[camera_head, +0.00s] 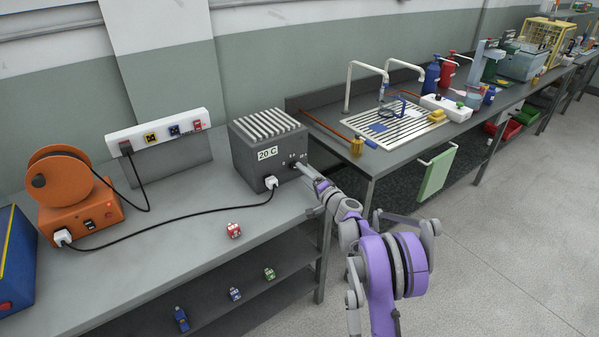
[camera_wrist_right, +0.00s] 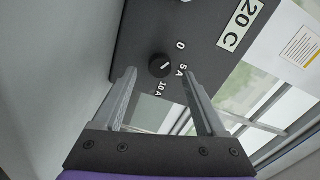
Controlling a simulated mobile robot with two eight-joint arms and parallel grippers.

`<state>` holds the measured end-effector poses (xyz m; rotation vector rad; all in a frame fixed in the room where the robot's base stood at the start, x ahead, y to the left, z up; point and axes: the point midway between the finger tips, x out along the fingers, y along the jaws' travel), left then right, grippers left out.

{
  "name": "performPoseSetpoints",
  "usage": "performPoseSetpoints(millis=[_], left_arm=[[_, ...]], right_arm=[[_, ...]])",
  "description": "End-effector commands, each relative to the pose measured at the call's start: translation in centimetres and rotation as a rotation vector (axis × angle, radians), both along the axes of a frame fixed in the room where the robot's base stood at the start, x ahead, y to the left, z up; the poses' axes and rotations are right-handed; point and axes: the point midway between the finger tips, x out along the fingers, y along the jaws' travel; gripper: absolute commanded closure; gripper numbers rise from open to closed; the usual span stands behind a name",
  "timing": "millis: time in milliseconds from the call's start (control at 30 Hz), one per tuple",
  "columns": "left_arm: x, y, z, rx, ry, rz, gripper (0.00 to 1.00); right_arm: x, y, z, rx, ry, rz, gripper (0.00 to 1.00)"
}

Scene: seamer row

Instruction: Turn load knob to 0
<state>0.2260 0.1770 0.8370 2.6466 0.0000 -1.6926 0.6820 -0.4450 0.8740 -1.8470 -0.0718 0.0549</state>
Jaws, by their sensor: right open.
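The load knob (camera_wrist_right: 160,66) is a small round black knob on the dark face of a grey box (camera_head: 268,150) labelled "20 C". White marks "0", "5 A" and "10 A" sit around it in the right wrist view. Its short white line seems to point toward "5 A". My right gripper (camera_wrist_right: 157,72) is open and faces the panel, with the knob showing between its fingertips. I cannot tell whether either finger touches it. In the head view my right gripper (camera_head: 297,166) is at the box's front face and hides the knob. My left gripper is not in view.
A white plug (camera_head: 271,182) with a black cable is in the box front, left of my right gripper. An orange reel unit (camera_head: 75,190) and a white socket strip (camera_head: 158,132) stand to the left. A small red object (camera_head: 233,230) lies on the bench near its front edge.

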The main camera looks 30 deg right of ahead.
Motion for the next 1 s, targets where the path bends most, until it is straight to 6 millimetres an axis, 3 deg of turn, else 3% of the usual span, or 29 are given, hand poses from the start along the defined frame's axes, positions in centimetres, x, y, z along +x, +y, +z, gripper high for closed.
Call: performPoseSetpoints(millis=[200,400,1000], left_arm=[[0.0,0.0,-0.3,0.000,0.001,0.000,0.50],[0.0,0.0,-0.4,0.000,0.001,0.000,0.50],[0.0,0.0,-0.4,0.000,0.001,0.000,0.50]], right_arm=[[-4.6,-0.4,0.0,-0.001,0.001,-0.001,0.27],[-7.0,-0.6,0.0,-0.001,0.000,0.000,0.27],[-7.5,-0.6,0.0,0.000,0.000,0.001,0.27]])
